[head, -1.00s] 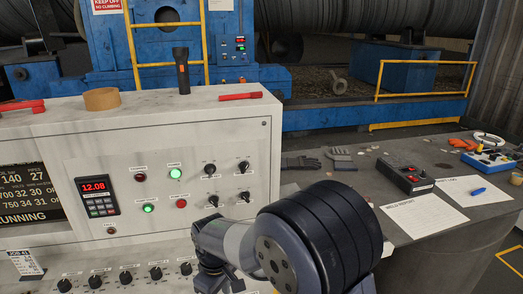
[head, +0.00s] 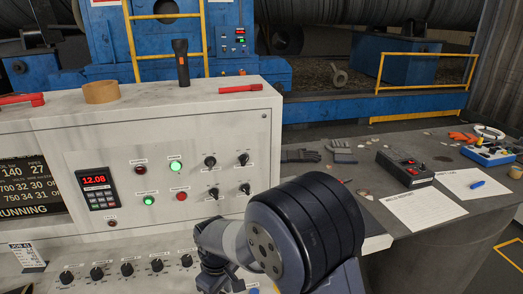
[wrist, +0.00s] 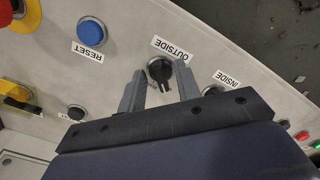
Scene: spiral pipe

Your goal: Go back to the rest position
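My gripper (wrist: 160,68) is open in the wrist view, its two grey fingers apart. The black OUTSIDE knob (wrist: 161,72) shows in the gap between the fingertips, with pale panel visible on both sides of it. I cannot tell how far the tips are from the panel. In the head view my arm reaches over the right end of the console (head: 170,250), and the fingertips cannot be made out there.
In the wrist view, a blue RESET button (wrist: 90,32), an INSIDE knob (wrist: 215,90) and a yellow-and-red button (wrist: 18,12) are nearby. In the head view, a flashlight (head: 181,62) stands on the console. A table (head: 440,235) with papers and a black box (head: 404,169) is right.

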